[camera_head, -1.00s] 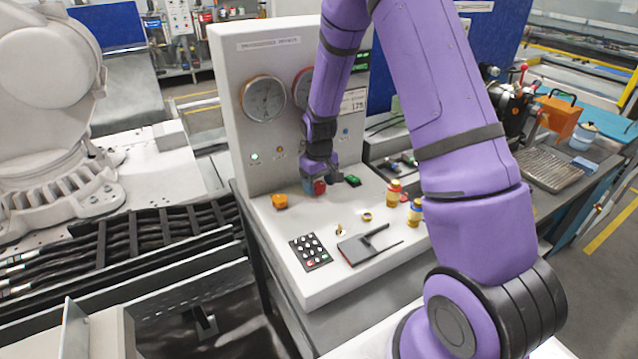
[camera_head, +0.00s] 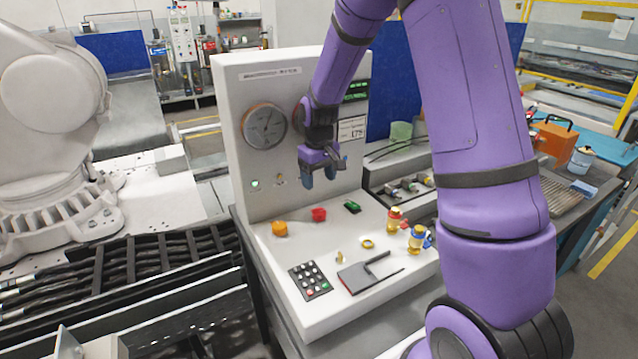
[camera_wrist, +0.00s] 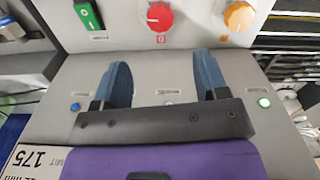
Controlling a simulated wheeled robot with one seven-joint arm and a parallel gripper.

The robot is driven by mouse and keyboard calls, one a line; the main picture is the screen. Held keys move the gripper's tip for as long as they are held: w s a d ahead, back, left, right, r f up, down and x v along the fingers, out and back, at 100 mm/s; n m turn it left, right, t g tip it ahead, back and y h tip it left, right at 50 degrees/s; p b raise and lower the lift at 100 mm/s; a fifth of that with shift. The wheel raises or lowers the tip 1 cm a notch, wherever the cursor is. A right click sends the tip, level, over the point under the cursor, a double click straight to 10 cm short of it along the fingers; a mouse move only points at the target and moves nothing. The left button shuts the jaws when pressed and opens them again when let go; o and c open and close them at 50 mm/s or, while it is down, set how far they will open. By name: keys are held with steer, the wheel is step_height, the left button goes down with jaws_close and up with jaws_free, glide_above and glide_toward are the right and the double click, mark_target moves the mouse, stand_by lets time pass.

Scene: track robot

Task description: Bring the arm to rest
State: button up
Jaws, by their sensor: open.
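My gripper (camera_head: 322,178) is open and empty. It hangs in front of the upright panel (camera_head: 235,130) of the white control console, above the console's sloping top (camera_head: 325,290). A red knob (camera_head: 319,214) sits on that top below my gripper, apart from it. In the wrist view the two blue fingers (camera_wrist: 162,80) stand apart with nothing between them. The red knob (camera_wrist: 159,16) shows beyond the fingers, between an orange knob (camera_wrist: 239,16) and a green rocker switch (camera_wrist: 88,12).
On the console are a keypad (camera_head: 309,279), a black lever plate (camera_head: 370,272), and small red and blue-topped valves (camera_head: 397,218). A gauge (camera_head: 263,126) is on the panel. A white machine (camera_head: 50,110) stands at left. An orange box (camera_head: 553,138) stands at right.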

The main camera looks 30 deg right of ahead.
stand_by(0.4)
steer(key=s+a+r+t, duration=0.1)
steer(key=s+a+r, duration=0.1)
steer(key=s+r, duration=0.55)
steer(key=s+a+r+t, duration=0.1)
steer(key=s+r, duration=0.4)
steer(key=r, duration=0.5)
steer(key=s+a+r+t, duration=0.1)
steer(key=s+r, duration=0.2)
steer(key=s, duration=0.6)
steer(key=s+a+r+m+t, duration=0.1)
steer(key=s+r+t, duration=0.1)
steer(key=s, duration=0.7)
steer(key=shift+s+r+m, duration=0.3)
steer(key=shift+s+r, duration=0.05)
steer(key=shift+r, duration=0.4)
steer(key=shift+a, duration=0.1)
stand_by(0.7)
